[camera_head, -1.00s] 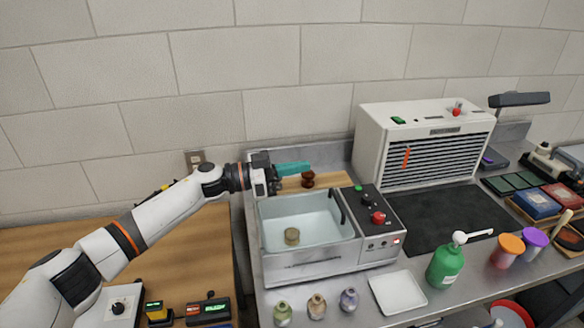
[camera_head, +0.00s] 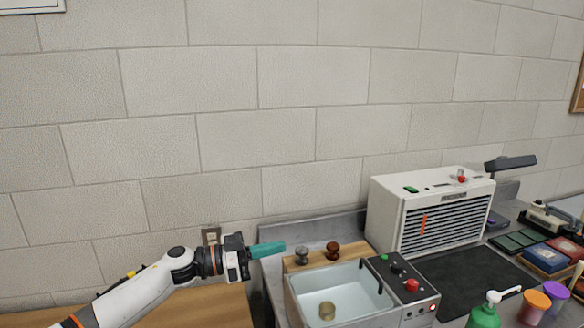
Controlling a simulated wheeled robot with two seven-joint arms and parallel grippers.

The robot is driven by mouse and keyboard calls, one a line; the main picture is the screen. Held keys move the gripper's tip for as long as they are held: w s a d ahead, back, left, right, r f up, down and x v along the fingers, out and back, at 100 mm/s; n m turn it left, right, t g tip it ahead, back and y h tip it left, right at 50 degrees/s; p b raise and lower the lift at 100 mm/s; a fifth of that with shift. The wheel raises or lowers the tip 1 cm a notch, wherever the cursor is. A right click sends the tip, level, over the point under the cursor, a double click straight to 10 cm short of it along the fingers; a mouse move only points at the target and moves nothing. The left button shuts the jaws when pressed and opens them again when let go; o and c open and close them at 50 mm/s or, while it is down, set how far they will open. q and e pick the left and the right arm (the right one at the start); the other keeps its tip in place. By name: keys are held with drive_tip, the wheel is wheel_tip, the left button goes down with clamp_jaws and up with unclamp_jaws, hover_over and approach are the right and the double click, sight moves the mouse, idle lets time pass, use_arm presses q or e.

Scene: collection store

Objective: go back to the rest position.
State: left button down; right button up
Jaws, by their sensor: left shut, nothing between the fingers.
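My left arm comes in from the lower left. My left gripper (camera_head: 268,249) has teal fingers that are shut and empty. It points right, in the air by the back left corner of the metal bench, left of two small knobbed pieces. My right gripper is not in view.
An ultrasonic-style basin (camera_head: 297,290) with a brass-coloured piece (camera_head: 327,311) in it stands right of the gripper. A wooden block behind it bears a grey knob (camera_head: 302,256) and a brown knob (camera_head: 333,250). A white vented box (camera_head: 386,215) stands farther right. The wall is behind.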

use_arm(q)
drive_tip(key=s+a+f+n+t+y, duration=0.4)
drive_tip(key=s+f+n+t+y, duration=0.65)
drive_tip(key=f, duration=0.55)
drive_tip(key=s+a+f+n+g+y, duration=0.15)
drive_tip(key=s+a+f+g, duration=0.25)
drive_tip(key=s, duration=0.6)
drive_tip(key=s+a+f+g+y, duration=0.3)
drive_tip(key=s+a+g, duration=0.15)
drive_tip(key=s, duration=0.55)
drive_tip(key=s+a+f+n+g+y, duration=0.1)
drive_tip(key=s+a+f+g+y, duration=0.3)
drive_tip(key=s, duration=0.5)
wheel_tip(320, 180, down, 26)
drive_tip(key=s+g+h+b, duration=0.1)
drive_tip(key=b, duration=0.1)
drive_tip(key=s+a+f+g, duration=0.1)
drive_tip(key=s+a+f, duration=0.2)
drive_tip(key=s+f, duration=1.3)
wheel_tip(320, 180, down, 2)
drive_tip(key=shift+s+a+f+m+b, duration=0.1)
drive_tip(key=shift+s+a+m+b, duration=0.15)
drive_tip(key=shift+s+b, duration=0.2)
